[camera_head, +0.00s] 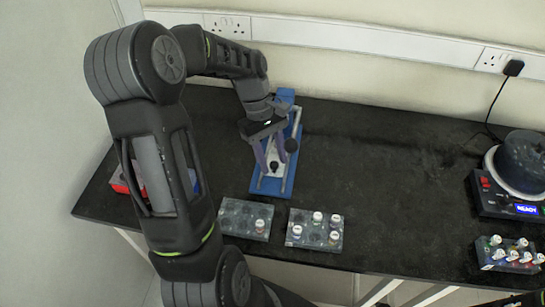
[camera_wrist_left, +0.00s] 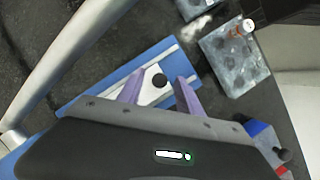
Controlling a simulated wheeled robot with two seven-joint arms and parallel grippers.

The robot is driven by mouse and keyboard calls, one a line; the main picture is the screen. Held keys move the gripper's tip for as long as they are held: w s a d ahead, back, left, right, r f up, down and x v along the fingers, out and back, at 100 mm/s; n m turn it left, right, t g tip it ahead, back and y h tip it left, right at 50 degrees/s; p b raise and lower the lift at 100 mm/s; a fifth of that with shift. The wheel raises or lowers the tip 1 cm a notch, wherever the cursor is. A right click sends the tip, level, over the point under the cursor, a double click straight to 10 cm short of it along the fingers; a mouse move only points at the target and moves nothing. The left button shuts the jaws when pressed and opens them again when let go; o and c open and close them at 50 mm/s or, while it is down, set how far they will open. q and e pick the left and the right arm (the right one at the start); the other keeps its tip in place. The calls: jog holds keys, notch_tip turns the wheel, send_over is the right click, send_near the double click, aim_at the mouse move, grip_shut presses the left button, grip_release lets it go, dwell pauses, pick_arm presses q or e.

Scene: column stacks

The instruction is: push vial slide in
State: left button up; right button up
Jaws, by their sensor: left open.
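The vial slide is a blue base (camera_head: 284,180) with pale rails and a white carriage that has a small black knob (camera_head: 274,167). It lies on the black bench, and a larger black ball (camera_head: 291,145) sits at its right side. My left gripper (camera_head: 271,162) reaches down over the slide, its two purple fingers apart. In the left wrist view the open gripper (camera_wrist_left: 159,79) has the knob (camera_wrist_left: 159,82) between its fingertips, with the white carriage under it. I cannot tell whether the fingers touch the knob.
Two grey racks, one on the left (camera_head: 232,207) and one with white-capped vials (camera_head: 315,241), stand near the front edge. Another vial rack (camera_head: 490,262) and a device with a lit display (camera_head: 490,204) are at the right. The bench between is clear. A red box (camera_head: 119,182) is partly hidden.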

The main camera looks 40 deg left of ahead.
pick_arm(q)
jog(key=shift+r, duration=0.1)
jog(key=v, duration=0.7)
jog(key=shift+a+r, duration=0.2)
jog(key=shift+r, duration=0.05)
pick_arm(e)
jog(key=shift+f, duration=0.2)
